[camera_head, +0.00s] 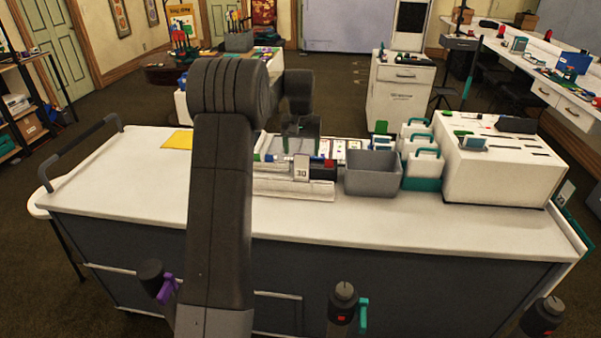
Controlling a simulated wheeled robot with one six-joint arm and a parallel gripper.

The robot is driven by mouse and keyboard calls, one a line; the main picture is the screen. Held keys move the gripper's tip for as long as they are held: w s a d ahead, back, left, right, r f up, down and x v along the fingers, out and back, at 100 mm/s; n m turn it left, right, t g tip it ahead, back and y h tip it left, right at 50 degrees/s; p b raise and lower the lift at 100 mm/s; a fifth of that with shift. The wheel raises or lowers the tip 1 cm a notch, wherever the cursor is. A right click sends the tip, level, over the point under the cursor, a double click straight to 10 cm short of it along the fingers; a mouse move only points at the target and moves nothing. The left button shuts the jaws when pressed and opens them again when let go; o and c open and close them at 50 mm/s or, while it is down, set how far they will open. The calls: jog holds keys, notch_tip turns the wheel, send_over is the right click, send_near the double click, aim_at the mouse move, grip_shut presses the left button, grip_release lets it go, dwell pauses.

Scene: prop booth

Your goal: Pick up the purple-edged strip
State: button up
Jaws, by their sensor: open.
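My gripper (301,135) hangs at the end of my dark arm, pointing down over the back middle of the white-topped cart. It is open, and nothing shows between its fingers, though they are small and dark here. Below and around it is a cluster of small white strips or cards (337,149) with coloured edges. I cannot pick out a purple edge among them; my gripper and arm hide part of the cluster. Whether the gripper touches any strip cannot be told.
A white stepped block with a card marked 30 (301,168) stands in front. To its right are a grey bin (372,174), white-and-teal holders (422,168) and a large white slotted box (500,170). A yellow sheet (178,140) lies left. The cart's front top (400,225) is clear.

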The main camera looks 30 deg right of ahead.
aim_at(302, 162)
jog(key=shift+w+d+f+p, duration=0.15)
jog(key=shift+w+f+p, duration=0.15)
jog(key=shift+f, duration=0.9)
jog(key=shift+w+d+f+p, duration=0.2)
jog(key=shift+f+p, duration=0.05)
jog(key=shift+f, duration=1)
jog(key=shift+w+d+f+p, duration=0.15)
jog(key=shift+w+f+p, duration=0.15)
jog(key=shift+f, duration=0.9)
jog(key=c, duration=0.7)
